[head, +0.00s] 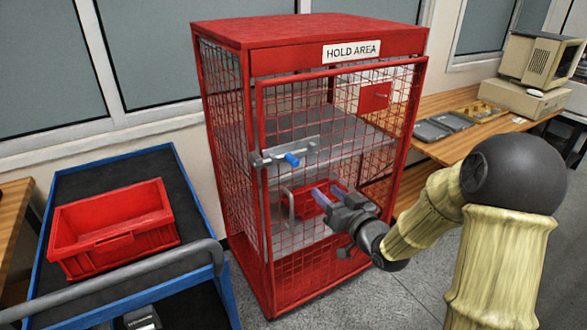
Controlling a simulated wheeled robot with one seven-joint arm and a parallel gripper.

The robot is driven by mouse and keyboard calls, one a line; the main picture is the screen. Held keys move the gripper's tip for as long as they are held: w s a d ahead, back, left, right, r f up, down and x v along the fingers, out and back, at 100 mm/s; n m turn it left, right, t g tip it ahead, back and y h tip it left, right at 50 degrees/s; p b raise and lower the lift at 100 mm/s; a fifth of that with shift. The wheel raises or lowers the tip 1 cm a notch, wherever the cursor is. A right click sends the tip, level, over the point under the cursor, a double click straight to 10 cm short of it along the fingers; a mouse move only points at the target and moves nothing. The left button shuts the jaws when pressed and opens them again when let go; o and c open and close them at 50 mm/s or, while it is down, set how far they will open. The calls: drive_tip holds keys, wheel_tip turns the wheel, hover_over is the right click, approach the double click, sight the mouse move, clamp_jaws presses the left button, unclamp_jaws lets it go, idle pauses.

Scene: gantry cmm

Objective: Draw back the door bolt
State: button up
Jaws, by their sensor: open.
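A red wire-mesh cage (316,85) with a HOLD AREA sign (351,51) stands in the middle of the head view, its mesh door (335,85) closed against the frame. A grey door bolt (272,157) lies level across the door's left edge, with a blue knob (292,160) on it. A grey upright handle (290,209) sits on the door below the bolt. My gripper (324,194) is open and empty in front of the door, below and to the right of the blue knob, apart from it. Its fingers point up and to the left.
A blue-framed cart (47,237) with a red crate (112,228) stands at the left, close to the cage. A wooden bench (455,142) with trays (443,126) and an old computer (541,60) stands at the right. A red bin (318,199) shows inside the cage.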

sight(297, 164)
drive_tip(key=p+x, duration=0.1)
drive_tip(key=x, duration=1.6)
drive_tip(key=shift+w+a+p, duration=0.15)
drive_tip(key=shift+a+p, duration=0.05)
drive_tip(key=shift+p, duration=0.1)
clamp_jaws()
